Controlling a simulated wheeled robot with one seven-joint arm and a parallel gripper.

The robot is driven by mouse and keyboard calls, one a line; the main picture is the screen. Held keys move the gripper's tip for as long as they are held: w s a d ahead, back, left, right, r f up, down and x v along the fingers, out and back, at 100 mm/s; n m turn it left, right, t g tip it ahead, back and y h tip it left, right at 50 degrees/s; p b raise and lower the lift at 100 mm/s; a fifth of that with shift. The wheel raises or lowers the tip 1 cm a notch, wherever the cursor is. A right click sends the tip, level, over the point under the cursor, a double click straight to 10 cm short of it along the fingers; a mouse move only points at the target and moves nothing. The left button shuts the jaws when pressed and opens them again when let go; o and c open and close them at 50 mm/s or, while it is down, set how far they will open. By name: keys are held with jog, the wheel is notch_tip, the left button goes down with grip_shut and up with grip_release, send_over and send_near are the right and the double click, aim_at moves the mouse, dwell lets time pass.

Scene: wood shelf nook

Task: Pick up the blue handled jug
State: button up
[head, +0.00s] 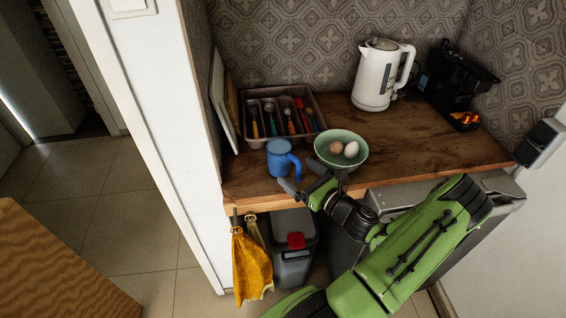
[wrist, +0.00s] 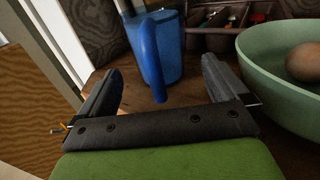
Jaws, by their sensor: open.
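The blue jug (head: 279,159) stands upright on the wooden counter near its front edge, left of the green bowl. Its blue handle points toward the front right. In the wrist view the jug (wrist: 172,55) is straight ahead, with its handle (wrist: 150,60) toward me. My gripper (head: 312,178) is open and empty, just in front of the jug at the counter's edge. In the wrist view its two fingers (wrist: 160,85) are spread, and the handle shows between them. I cannot tell whether the handle is fully between the fingertips.
A green bowl (head: 323,148) with eggs stands close on the right. A cutlery tray (head: 259,138) is behind the jug. A white kettle (head: 376,82) and a black coffee machine (head: 447,82) stand at the back right. Yellow cloths (head: 251,265) hang below the counter's edge.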

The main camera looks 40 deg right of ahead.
aim_at(288, 166)
jog(key=w, duration=0.5)
jog(key=shift+a+b, duration=0.1)
jog(key=shift+b, duration=0.2)
jog(key=shift+c, duration=0.2)
jog(key=c, duration=1.5)
jog(key=shift+r, duration=0.15)
jog(key=shift+r+p, duration=1.85)
jog(key=shift+r, duration=3.05)
